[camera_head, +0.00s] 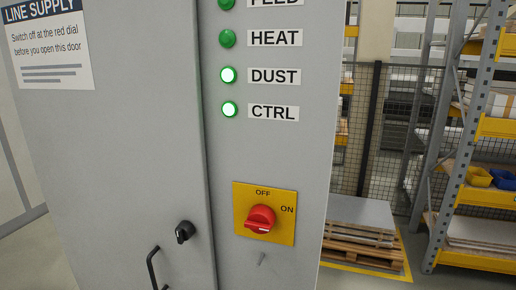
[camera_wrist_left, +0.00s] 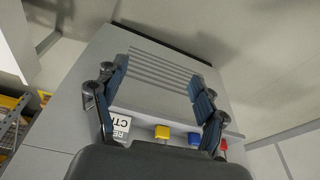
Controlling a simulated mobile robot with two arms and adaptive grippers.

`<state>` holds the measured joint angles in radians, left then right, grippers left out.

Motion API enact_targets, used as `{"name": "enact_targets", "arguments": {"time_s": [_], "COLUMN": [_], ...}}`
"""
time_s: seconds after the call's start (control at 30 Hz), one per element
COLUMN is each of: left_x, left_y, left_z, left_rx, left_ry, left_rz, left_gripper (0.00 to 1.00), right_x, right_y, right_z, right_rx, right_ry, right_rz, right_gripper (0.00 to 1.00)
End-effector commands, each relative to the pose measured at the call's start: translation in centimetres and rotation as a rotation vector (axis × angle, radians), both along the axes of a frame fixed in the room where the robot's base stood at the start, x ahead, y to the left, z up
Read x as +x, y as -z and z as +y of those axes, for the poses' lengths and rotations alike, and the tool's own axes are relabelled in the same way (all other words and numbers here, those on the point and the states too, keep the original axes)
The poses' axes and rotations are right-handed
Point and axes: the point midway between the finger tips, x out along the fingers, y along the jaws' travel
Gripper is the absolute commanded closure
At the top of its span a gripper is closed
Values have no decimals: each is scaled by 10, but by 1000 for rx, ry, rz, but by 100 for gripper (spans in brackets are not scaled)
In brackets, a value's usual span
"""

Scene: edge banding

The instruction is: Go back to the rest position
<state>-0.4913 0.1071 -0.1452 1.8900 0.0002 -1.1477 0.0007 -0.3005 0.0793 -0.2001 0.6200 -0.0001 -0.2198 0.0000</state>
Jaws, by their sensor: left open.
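My left gripper (camera_wrist_left: 158,84) shows in the left wrist view, its two dark blue fingers spread apart with nothing between them. Behind the fingers is a grey housing with a row of slots (camera_wrist_left: 165,68). Neither gripper shows in the head view. There, a grey cabinet (camera_head: 120,160) stands close in front of me, carrying a red dial (camera_head: 260,219) on a yellow plate marked OFF and ON. I cannot tell its exact setting. The DUST lamp (camera_head: 228,75) and CTRL lamp (camera_head: 229,110) glow; the HEAT lamp (camera_head: 227,39) is dull green.
The cabinet door has a black handle (camera_head: 153,269) and a black knob (camera_head: 185,231). A wooden pallet (camera_head: 362,246) and a storage rack (camera_head: 452,165) stand to the right.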

Motion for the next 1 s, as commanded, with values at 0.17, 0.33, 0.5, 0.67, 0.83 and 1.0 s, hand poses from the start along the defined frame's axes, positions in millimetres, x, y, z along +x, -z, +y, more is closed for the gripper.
{"name": "enact_targets", "arguments": {"time_s": [0.17,0.33,0.5,0.67,0.83,1.0], "left_x": [-25,-64,-115,-160,-188,-194], "left_y": [106,188,256,296,314,316], "left_z": [3,8,17,26,32,33], "left_rx": [5,9,14,18,20,20], "left_ry": [7,15,22,29,33,34], "left_rz": [45,78,111,135,147,149], "left_gripper": [29,29,29,29,29,29], "right_x": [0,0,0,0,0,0], "right_y": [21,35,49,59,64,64], "right_z": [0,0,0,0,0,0], "right_rx": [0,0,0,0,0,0], "right_ry": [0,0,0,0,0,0], "right_rz": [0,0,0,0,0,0], "right_gripper": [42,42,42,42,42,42]}}
